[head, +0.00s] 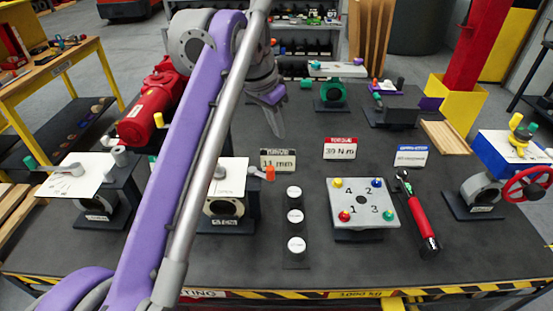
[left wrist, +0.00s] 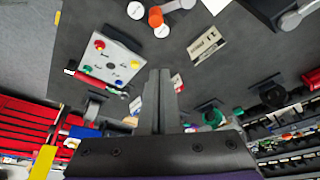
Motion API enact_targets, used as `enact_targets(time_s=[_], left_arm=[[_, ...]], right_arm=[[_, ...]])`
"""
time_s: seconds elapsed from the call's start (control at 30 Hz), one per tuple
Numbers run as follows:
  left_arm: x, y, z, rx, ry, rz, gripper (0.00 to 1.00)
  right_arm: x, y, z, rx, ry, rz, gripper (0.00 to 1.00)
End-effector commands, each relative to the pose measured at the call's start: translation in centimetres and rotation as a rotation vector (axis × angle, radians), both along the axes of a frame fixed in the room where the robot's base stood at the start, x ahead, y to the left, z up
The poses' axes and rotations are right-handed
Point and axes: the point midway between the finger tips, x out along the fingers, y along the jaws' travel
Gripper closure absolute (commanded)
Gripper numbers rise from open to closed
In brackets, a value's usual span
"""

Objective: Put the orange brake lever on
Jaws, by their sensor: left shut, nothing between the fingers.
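The orange brake lever's orange end (head: 270,173) sticks out to the right of the stand (head: 228,210) with a white top plate. In the left wrist view the orange end (left wrist: 155,17) shows near the top edge, at the end of a grey arm. My arm hides part of the stand's left side in the head view. My left gripper (head: 277,128) is above the table, behind and apart from the lever. Its fingers (left wrist: 160,80) are shut together and empty. My right gripper is in neither view.
Beside the lever stand three white-topped cylinders (head: 294,216) in a row. A numbered plate with coloured knobs (head: 362,210) and a red torque wrench (head: 420,215) lie further right. Small signs (head: 340,149) stand behind. A red-handwheel valve (head: 526,186) is at far right.

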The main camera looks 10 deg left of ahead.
Motion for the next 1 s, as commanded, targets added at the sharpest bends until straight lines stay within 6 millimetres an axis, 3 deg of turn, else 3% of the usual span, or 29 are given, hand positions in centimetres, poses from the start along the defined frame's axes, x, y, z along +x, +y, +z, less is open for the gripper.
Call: enact_targets(time_s=[0.27, 0.63, 0.8, 1.0], left_arm=[[0.6, -0.5, -2.5, 0.0, 0.0, -0.001, 1.0], [2.8, -1.9, -9.8, 0.001, 0.001, 0.0, 1.0], [0.6, -0.4, -9.5, 0.0, 0.0, 0.002, 1.0], [-0.5, 0.3, -9.4, 0.0, -0.001, 0.001, 1.0]], right_arm=[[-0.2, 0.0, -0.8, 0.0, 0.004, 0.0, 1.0], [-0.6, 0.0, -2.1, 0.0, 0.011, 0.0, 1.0], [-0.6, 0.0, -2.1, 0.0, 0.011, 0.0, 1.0], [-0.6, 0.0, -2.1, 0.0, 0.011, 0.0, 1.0]])
